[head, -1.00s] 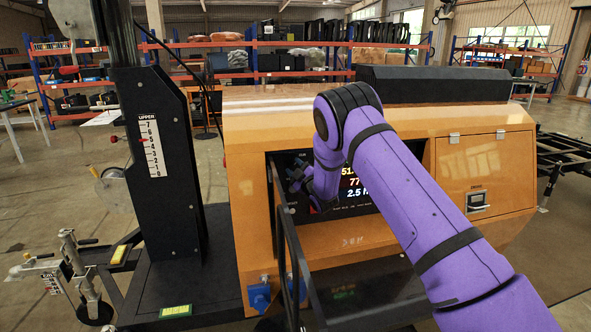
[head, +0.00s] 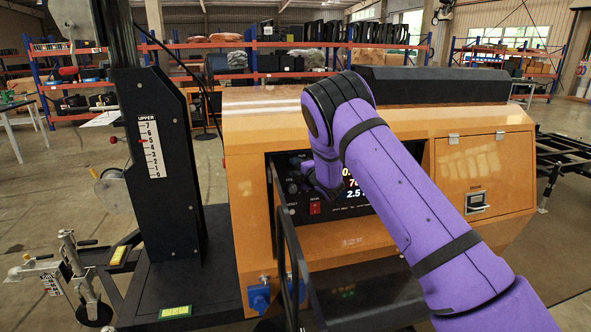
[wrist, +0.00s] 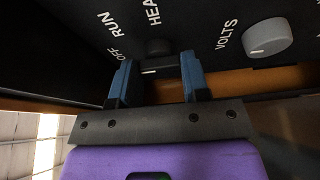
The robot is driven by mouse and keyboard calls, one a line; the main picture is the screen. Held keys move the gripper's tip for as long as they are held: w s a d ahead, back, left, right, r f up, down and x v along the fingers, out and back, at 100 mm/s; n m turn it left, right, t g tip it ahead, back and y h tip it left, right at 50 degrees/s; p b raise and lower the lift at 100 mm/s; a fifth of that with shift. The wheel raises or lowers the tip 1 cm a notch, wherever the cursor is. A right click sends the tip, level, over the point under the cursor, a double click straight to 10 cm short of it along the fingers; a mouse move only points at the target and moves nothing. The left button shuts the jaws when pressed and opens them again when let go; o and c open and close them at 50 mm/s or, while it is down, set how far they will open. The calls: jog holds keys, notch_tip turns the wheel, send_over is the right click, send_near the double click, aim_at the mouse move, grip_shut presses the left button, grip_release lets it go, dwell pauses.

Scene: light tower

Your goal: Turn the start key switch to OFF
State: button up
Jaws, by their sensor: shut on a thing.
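The start key switch (wrist: 161,67) is a dark piece with a short white mark, set on the black panel and seen between my fingers in the wrist view. The words OFF and RUN are printed to its upper left, and HEA, cut off, above it. My gripper (wrist: 157,76) has blue fingers, one on each side of the key, and is shut on it. The white mark lies nearly level in that view. In the head view my purple forearm and wrist cover the key, and I cannot make out the fingers there.
The orange housing (head: 385,232) holds the control panel, with a red switch (head: 314,208) and a lit display (head: 355,184). A grey VOLTS knob (wrist: 267,38) is right of my gripper. A black bar frame (head: 287,232) stands close in front. The black mast (head: 165,165) is at left.

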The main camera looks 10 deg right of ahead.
dwell(0.3)
jog(key=o, duration=0.9)
jog(key=v, duration=1)
jog(key=shift+s+d, duration=0.15)
jog(key=shift+s, duration=0.2)
